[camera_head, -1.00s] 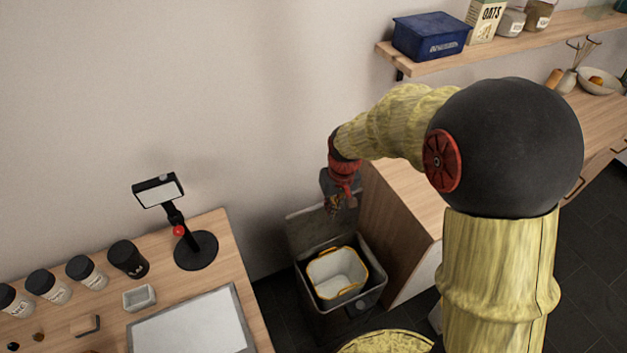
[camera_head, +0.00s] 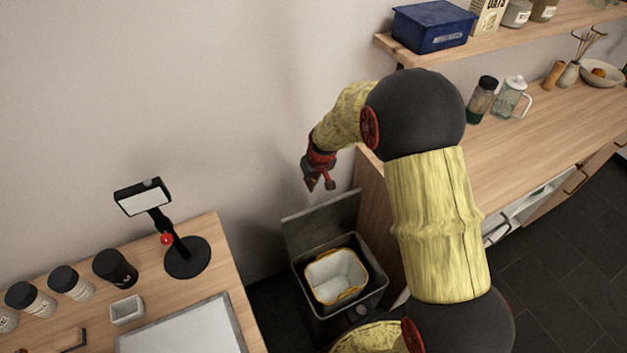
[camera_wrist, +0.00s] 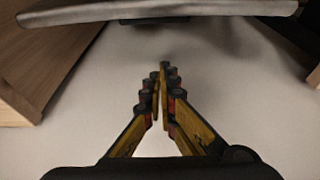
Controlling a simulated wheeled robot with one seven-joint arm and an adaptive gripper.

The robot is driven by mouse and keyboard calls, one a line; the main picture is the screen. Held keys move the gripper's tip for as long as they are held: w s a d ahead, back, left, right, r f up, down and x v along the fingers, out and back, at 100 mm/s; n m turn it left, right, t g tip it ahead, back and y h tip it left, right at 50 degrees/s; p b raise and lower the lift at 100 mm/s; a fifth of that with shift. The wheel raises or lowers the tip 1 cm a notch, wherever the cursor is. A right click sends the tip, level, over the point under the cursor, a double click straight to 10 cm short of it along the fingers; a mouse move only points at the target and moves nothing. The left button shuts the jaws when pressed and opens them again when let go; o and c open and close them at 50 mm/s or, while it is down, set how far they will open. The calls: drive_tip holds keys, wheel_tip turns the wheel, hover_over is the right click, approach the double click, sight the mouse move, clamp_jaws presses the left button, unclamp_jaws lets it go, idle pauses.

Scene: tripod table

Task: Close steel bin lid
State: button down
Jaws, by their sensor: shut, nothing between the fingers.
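The steel bin (camera_head: 340,302) stands on the floor between the two counters. Its lid (camera_head: 322,222) is open, raised upright at the back of the bin near the wall. Inside sits a white liner bucket with a yellow rim (camera_head: 337,276). My gripper (camera_head: 318,188) is above the lid, near the wall, and looks apart from it. In the wrist view my fingers (camera_wrist: 162,75) are shut with nothing between them. A grey edge that looks like the lid (camera_wrist: 160,13) crosses the top of the wrist view, beyond the fingertips.
A left counter holds a black stand with a screen (camera_head: 172,225), several jars and a white panel (camera_head: 190,330). The right counter (camera_head: 520,130) stands close beside the bin. A shelf with a blue box (camera_head: 432,27) is above it. Bare wall lies behind the lid.

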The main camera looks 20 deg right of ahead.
drive_tip(key=shift+s+d+f+b, duration=0.1)
drive_tip(key=shift+s+f+b, duration=0.15)
drive_tip(key=shift+s, duration=0.35)
drive_tip(key=shift+s+d+f+b, duration=0.1)
drive_tip(key=shift+s+f+b, duration=0.2)
drive_tip(key=shift+s, duration=0.25)
drive_tip(key=shift+s+d+f+b, duration=0.1)
drive_tip(key=shift+s+f+b, duration=0.15)
drive_tip(key=shift+s, duration=0.35)
